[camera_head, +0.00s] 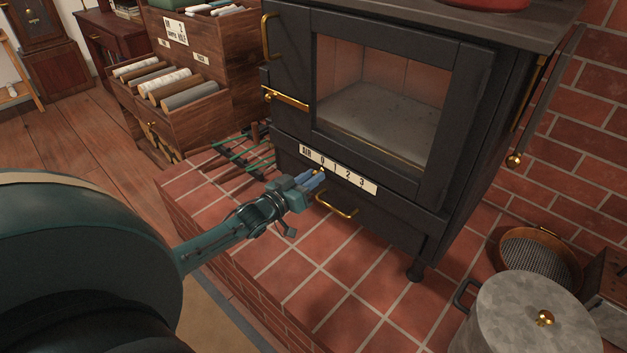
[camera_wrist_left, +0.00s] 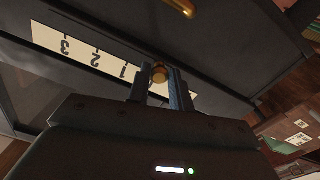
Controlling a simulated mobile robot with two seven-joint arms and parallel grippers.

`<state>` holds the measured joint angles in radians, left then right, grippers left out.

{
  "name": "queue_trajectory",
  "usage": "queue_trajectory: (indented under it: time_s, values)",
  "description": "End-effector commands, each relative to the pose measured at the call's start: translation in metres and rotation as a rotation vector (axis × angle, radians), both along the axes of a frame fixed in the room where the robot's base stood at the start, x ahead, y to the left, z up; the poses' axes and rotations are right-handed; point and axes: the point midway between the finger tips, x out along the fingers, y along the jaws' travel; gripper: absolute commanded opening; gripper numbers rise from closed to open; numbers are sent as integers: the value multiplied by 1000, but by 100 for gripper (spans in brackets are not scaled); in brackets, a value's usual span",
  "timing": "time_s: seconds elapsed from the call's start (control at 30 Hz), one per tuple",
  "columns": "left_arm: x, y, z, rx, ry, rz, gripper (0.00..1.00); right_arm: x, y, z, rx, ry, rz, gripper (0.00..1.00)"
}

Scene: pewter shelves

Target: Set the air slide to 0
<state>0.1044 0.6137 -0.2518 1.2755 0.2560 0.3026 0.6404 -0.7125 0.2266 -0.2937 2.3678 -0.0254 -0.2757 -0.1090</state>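The air scale (camera_head: 340,170) is a pale plate marked AIR 0 1 2 3 on the front of the black stove. It shows inverted in the left wrist view (camera_wrist_left: 80,56), where 3, 2 and 1 can be read and the 0 end is hidden behind my fingers. The small brass knob of the air slide (camera_wrist_left: 159,72) stands by the scale's low end, close to 0; its exact setting cannot be read. My left gripper (camera_head: 320,177) is at the plate's lower edge, with its fingers closed on both sides of the knob. My right gripper is not in view.
A brass drawer handle (camera_head: 337,206) is just below and right of my left gripper. The stove door has a brass latch (camera_head: 286,97). A metal pot (camera_head: 533,318) stands on the brick hearth at the lower right.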

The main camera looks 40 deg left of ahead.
Motion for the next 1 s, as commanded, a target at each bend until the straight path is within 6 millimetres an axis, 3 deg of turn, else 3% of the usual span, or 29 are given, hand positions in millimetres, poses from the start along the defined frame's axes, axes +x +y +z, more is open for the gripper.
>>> queue_trajectory:
  time_s: [0.27, 0.57, 0.77, 1.0]
  values:
    - [0, 4, 1, 2, 1, 7, 43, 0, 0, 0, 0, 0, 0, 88]
    - [-3, 3, 1, 1, 1, 5, 43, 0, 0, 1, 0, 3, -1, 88]
    - [-30, 6, 2, 3, 5, 5, 43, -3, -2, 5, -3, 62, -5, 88]
    - [-82, 14, 2, 4, 5, 6, 43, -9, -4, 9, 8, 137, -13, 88]
